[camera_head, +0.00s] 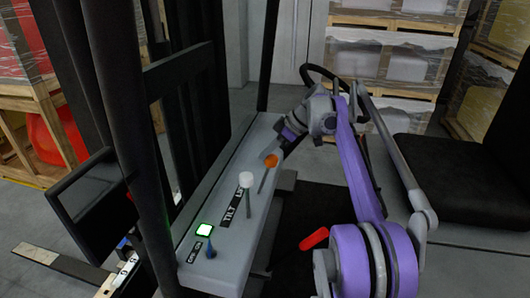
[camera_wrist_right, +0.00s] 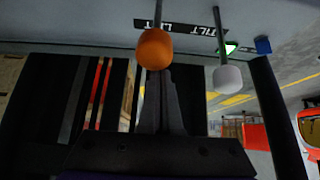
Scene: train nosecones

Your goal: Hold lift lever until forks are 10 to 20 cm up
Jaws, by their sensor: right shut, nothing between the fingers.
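The lift lever has an orange knob (camera_head: 270,160) on a thin stem, standing on the grey console beside the partly covered LIFT label. It also shows in the right wrist view (camera_wrist_right: 155,48), hanging from the top because that view is upside down. My right gripper (camera_head: 283,149) is shut and empty right by the orange knob. Its dark fingers (camera_wrist_right: 160,88) point at the knob in the wrist view; I cannot tell whether they touch it. A flat pale bar (camera_head: 62,264) low at the left may be a fork; its height is unclear. My left gripper is not in view.
A white-knobbed tilt lever (camera_head: 246,180) stands close to the lift lever. A lit green button (camera_head: 205,230) and a blue switch (camera_head: 211,250) are nearer on the console. Dark mast posts rise at left. A black seat (camera_head: 430,165) and wrapped crates (camera_head: 395,65) are at right.

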